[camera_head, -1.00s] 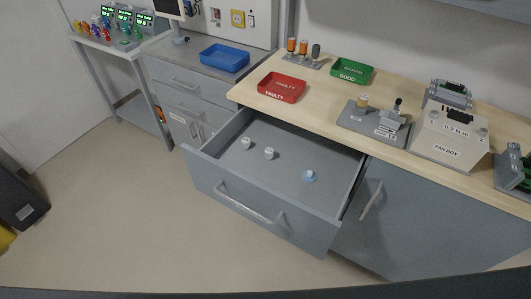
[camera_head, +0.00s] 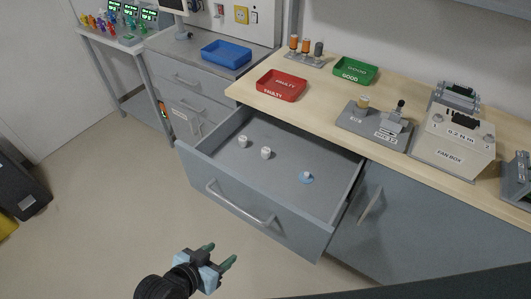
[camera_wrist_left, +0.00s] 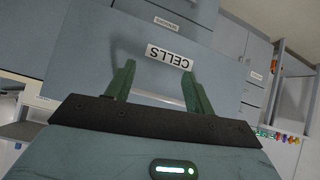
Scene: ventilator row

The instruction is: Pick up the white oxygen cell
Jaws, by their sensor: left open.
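Two small white cylindrical cells stand in the open drawer (camera_head: 225,172): a left one (camera_head: 243,142) and a middle one (camera_head: 266,153). A third piece (camera_head: 307,176), white on top with a light blue base, stands further right in the drawer. Which one is the oxygen cell I cannot tell. My left gripper (camera_head: 222,254) is open and empty, below and in front of the drawer front in the head view. In the left wrist view its two green fingers are apart, facing a grey front with an upside-down "CELLS" label (camera_wrist_left: 170,57). My right gripper is not in view.
The drawer front with its bar handle (camera_head: 240,205) stands between my left gripper and the cells. On the wooden counter are a red FAULTY tray (camera_head: 280,96), a green GOOD tray (camera_head: 352,80) and a fan box (camera_head: 450,145). The floor in front is clear.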

